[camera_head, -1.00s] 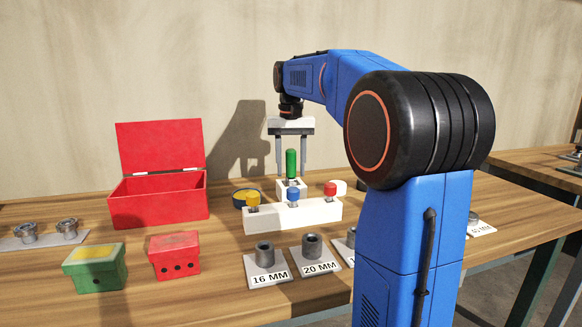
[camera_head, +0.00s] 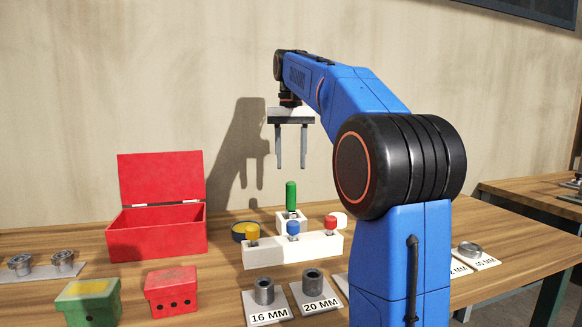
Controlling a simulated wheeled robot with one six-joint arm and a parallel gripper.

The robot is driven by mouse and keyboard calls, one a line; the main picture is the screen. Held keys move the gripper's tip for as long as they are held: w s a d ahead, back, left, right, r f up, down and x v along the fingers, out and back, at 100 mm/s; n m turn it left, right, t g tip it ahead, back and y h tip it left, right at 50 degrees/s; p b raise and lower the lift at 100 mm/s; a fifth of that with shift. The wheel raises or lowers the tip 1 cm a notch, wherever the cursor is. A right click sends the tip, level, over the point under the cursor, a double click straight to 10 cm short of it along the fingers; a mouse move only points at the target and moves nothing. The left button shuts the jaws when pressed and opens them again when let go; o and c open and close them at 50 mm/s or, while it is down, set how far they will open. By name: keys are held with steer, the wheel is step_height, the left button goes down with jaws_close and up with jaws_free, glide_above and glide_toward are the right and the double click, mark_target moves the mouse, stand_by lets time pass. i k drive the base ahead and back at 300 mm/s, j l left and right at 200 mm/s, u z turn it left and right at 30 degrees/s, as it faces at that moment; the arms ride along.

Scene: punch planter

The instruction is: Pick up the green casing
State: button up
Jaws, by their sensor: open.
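A green box-shaped casing (camera_head: 92,306) with a yellow top sits on the bench at the lower left, its lower edge near the picture's bottom. A green upright cylinder (camera_head: 291,196) stands in a small white block (camera_head: 290,226) at the middle. My gripper (camera_head: 291,164) points down above the green cylinder, its two fingers apart with nothing between them. It is well up and to the right of the green casing.
A red casing (camera_head: 171,293) stands just right of the green one. An open red box (camera_head: 158,239) is behind them. A white rack (camera_head: 318,248) holds yellow, blue and red knobs. Labelled plates with metal sleeves (camera_head: 264,291) lie in front. My arm hides part of the bench's right side.

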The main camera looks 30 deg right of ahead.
mark_target(93, 303)
steer(key=k, duration=1)
